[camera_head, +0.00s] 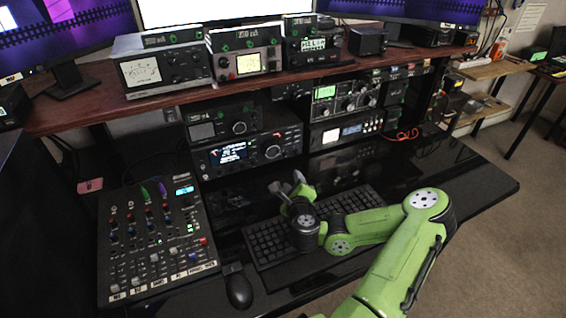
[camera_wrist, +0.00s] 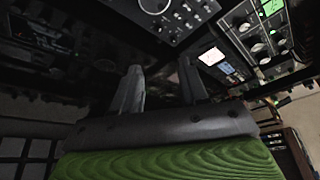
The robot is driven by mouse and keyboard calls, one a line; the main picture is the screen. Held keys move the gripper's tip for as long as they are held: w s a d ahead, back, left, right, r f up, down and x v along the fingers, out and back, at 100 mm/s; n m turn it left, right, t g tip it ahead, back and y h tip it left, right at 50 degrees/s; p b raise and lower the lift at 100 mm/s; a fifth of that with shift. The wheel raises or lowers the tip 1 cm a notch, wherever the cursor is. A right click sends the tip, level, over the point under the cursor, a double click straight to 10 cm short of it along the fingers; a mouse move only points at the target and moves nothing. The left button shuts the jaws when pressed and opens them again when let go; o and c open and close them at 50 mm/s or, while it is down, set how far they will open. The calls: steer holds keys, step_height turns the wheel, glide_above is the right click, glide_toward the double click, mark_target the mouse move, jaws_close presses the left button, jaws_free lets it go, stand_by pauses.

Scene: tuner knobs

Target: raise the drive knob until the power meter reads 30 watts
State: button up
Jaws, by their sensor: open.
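My gripper (camera_head: 292,187) is open and empty, held above the keyboard and in front of the stacked radios. Its two fingers also show apart in the wrist view (camera_wrist: 161,85), with nothing between them. I cannot read which knob is the drive knob. A radio with a lit screen and a large round knob (camera_head: 273,152) stands behind my gripper. A tuner with a green display and several knobs (camera_head: 346,103) stands to the right. Meters stand on the shelf: a white-faced one (camera_head: 141,72) and a yellowish-lit one (camera_head: 248,63). I cannot tell which is the power meter, nor read its value.
A mixer panel (camera_head: 150,245) with faders lies on the desk at left, beside a mouse (camera_head: 238,290). A keyboard (camera_head: 268,243) lies under my arm. The wooden shelf (camera_head: 75,108) overhangs the radios. The desk at right (camera_head: 455,178) is clear.

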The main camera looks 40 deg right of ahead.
mark_target(286, 157)
steer(key=p+x, duration=0.3)
steer(key=x, duration=1.2)
steer(key=shift+r, duration=0.1)
jaws_close()
